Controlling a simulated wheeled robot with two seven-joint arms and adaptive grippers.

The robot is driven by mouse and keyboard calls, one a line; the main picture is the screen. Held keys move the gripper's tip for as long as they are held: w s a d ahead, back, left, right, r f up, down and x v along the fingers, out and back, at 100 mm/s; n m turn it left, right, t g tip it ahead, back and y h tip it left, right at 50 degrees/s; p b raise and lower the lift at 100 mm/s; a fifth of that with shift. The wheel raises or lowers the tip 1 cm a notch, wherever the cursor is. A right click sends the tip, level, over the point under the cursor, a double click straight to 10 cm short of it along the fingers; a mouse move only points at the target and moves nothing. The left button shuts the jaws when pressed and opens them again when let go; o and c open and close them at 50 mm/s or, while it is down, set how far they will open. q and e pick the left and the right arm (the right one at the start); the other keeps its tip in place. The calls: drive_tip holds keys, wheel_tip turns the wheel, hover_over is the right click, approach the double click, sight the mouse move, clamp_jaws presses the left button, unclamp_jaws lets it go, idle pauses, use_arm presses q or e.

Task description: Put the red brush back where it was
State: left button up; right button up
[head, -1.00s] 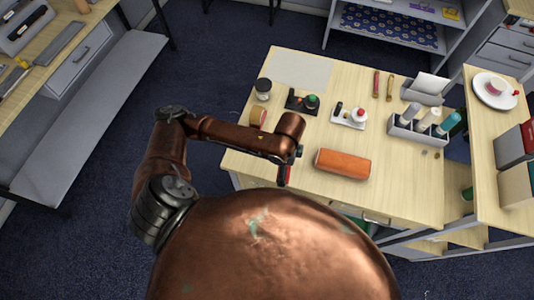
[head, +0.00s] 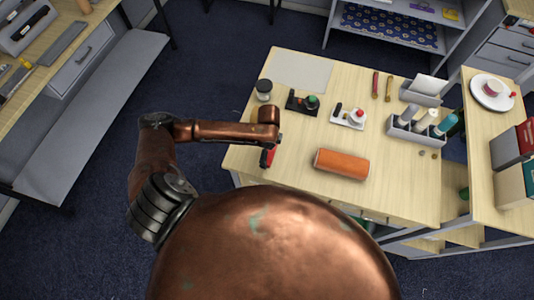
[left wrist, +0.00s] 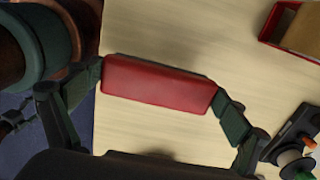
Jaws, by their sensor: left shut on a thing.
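The red brush (head: 267,158) shows near the table's front left edge in the head view, partly hidden by my left arm. In the left wrist view, its red block (left wrist: 158,82) lies across between the two finger pads of my left gripper (left wrist: 160,90). My left gripper, also in the head view (head: 270,149), is shut on it. The brush is over the pale table top (left wrist: 150,28); its exact height cannot be told. My right gripper is not in view.
A red-edged holder (left wrist: 292,28) shows in the left wrist view. Bare table lies around the brush.

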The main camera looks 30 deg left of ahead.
use_arm(q)
drive_tip(key=shift+w+a+f, duration=0.1)
drive_tip(key=shift+a+f, duration=0.2)
drive_tip(key=shift+f, duration=1.55)
drive_tip(key=shift+f, duration=0.1)
drive_tip(key=o, duration=0.8)
wheel_tip(320, 180, up, 12)
drive_tip(key=shift+w+r, duration=0.1)
